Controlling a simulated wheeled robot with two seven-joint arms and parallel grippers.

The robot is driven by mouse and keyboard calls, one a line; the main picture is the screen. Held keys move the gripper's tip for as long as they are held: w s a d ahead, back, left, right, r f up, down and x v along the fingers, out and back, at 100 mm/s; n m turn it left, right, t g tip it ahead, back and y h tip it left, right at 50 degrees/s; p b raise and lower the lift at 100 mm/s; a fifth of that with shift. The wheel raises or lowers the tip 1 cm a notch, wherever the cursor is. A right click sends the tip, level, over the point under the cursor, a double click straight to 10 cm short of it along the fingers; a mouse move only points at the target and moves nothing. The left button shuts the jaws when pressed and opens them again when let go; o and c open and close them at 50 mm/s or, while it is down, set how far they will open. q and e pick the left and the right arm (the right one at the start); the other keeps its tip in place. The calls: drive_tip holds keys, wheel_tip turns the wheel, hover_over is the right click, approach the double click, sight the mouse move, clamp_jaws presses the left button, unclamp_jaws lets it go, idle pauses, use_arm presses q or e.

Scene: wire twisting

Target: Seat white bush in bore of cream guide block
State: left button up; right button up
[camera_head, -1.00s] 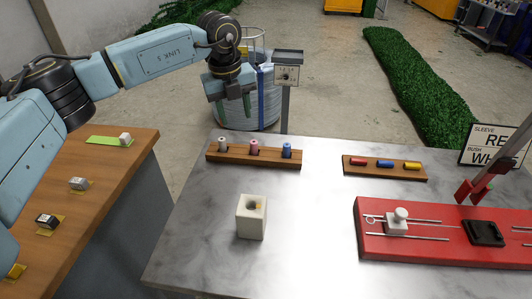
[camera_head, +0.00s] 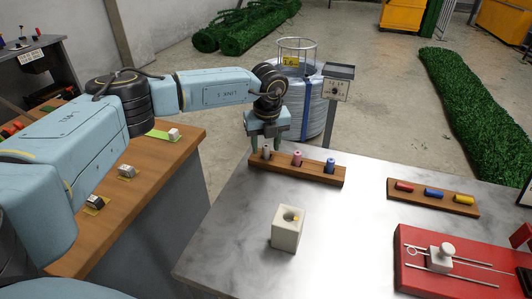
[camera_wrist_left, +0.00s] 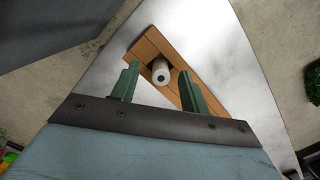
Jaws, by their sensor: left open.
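The white bush (camera_head: 266,153) stands upright at the left end of a wooden rack (camera_head: 315,175). My left gripper (camera_head: 268,143) is open above that end of the rack in the head view. In the left wrist view, the white bush (camera_wrist_left: 161,72) shows its round top between and just beyond my two green fingers, which stand apart. The cream guide block (camera_head: 285,238) stands on the metal table in front of the rack. Its bore opens upward, with a small yellow-orange mark at the opening. My right gripper is not in view.
Pink (camera_head: 297,158) and blue (camera_head: 330,166) bushes stand in the same rack. A second rack (camera_head: 432,198) with red, blue and yellow pieces is to the right. A red fixture (camera_head: 450,285) lies at the right front. The table between rack and block is clear.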

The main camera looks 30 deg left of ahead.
use_arm(q)
drive_tip(key=shift+w+f, duration=0.1)
drive_tip(key=shift+f, duration=0.75)
drive_tip(key=shift+c, duration=0.4)
clamp_jaws()
drive_tip(key=shift+r, duration=0.15)
